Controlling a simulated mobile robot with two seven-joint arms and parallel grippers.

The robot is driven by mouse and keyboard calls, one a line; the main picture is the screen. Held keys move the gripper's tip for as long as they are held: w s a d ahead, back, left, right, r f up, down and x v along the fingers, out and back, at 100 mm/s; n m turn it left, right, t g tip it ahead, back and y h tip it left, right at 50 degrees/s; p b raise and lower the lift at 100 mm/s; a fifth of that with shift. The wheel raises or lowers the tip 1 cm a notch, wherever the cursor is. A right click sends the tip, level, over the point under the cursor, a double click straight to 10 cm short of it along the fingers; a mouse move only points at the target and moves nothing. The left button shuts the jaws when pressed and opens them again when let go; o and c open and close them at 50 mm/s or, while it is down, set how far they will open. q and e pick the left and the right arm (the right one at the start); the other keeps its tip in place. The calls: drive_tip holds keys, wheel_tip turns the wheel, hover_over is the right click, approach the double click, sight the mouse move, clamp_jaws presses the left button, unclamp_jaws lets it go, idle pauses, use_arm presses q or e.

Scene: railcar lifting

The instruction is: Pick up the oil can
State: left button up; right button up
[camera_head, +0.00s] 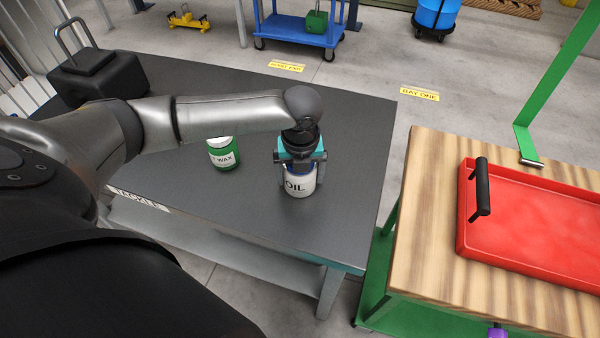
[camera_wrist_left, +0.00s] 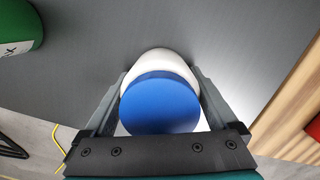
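The oil can (camera_head: 299,186) is white with a dark "OIL" label and stands upright on the dark tabletop, near its right front corner. In the left wrist view, its blue round cap (camera_wrist_left: 160,105) faces the camera, with the white body behind it. My left gripper (camera_head: 300,160) points down over the can, with one finger on each side of it. The fingers lie very close along the can's sides; whether they press on it cannot be told. My right gripper is not in view.
A green wax tin (camera_head: 222,153) stands just left of the can. A black block with a handle (camera_head: 98,75) is at the table's far left. A wooden-topped bench (camera_head: 430,215) with a red tray (camera_head: 530,229) stands to the right, across a gap.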

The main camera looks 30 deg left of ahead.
use_arm(q)
drive_tip(key=c, duration=1.3)
drive_tip(key=shift+c, duration=0.2)
drive_tip(key=shift+r, duration=0.1)
